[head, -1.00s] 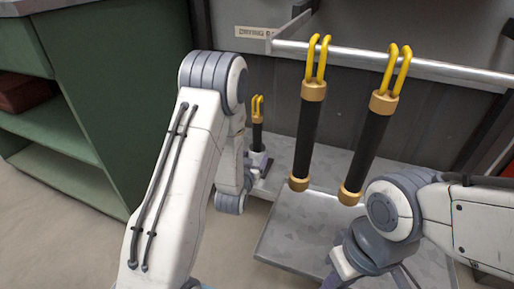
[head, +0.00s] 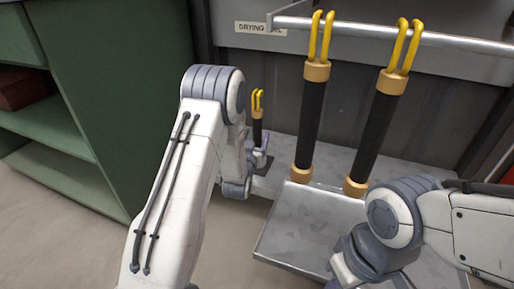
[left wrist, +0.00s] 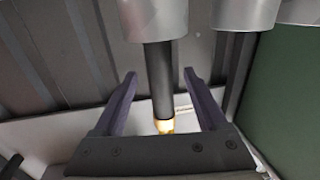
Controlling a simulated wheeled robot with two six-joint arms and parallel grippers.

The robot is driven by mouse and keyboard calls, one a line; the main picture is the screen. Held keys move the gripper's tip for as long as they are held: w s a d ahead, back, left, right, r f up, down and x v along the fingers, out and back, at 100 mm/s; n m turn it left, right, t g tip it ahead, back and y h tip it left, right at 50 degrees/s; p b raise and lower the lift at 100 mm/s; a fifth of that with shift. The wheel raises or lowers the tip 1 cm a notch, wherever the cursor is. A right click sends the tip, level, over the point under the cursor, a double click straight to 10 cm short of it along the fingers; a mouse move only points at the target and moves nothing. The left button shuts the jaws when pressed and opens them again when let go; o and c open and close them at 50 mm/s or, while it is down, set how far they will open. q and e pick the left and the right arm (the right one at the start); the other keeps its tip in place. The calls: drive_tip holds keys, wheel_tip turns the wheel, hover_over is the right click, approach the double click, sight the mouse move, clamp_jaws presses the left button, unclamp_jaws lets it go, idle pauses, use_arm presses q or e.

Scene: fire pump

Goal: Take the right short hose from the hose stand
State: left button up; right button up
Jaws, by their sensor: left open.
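A short black hose (head: 257,131) with a brass collar and yellow loops stands upright beyond my left wrist in the head view; its lower part is hidden. My left gripper (head: 261,157) is open low beside it. In the left wrist view a black hose (left wrist: 160,75) with a brass collar (left wrist: 163,125) runs out of a grey cylinder. It lies between the spread jaws of the left gripper (left wrist: 163,95); I cannot tell whether they touch it. A second grey cylinder (left wrist: 242,12) is beside the first. My right gripper's fingers are out of frame.
Two larger-looking black hoses, left (head: 309,125) and right (head: 375,133), hang by yellow loops from a metal rail (head: 450,42). A grey metal tray (head: 310,235) is below them. A green shelf unit (head: 110,110) stands left; bare floor lies before it.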

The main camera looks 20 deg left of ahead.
use_arm(q)
drive_tip(key=shift+w+a, duration=0.2)
drive_tip(key=shift+w, duration=1)
clamp_jaws()
drive_tip(key=shift+r, duration=0.1)
drive_tip(key=shift+r, duration=0.1)
